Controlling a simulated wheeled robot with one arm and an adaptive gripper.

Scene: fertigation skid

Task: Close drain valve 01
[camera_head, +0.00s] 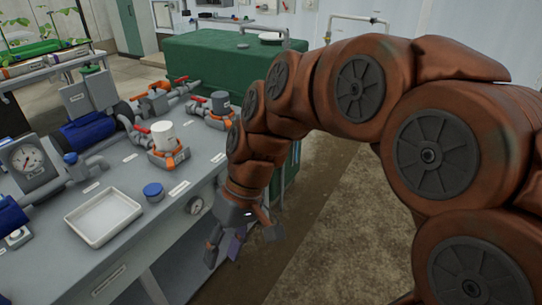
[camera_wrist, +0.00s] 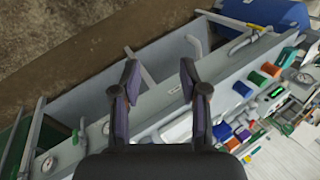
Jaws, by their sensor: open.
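Several pipe valves with red handles stand on the grey skid bench in the head view: one at the back (camera_head: 180,81), one beside the white cup (camera_head: 141,128) and one at the right (camera_head: 216,115). Their labels are too small to read, so I cannot tell which is drain valve 01. My gripper (camera_head: 240,240) hangs off the right front edge of the bench, pointing down. Its fingers are apart with nothing between them; they also show in the wrist view (camera_wrist: 160,75). No valve handle is clearly between or touching them.
The bench (camera_head: 125,250) carries a white tray (camera_head: 104,216), a blue-capped jar (camera_head: 153,192), a white cup (camera_head: 163,135) and a pressure gauge (camera_head: 27,158). Bare floor (camera_head: 330,215) lies to the right.

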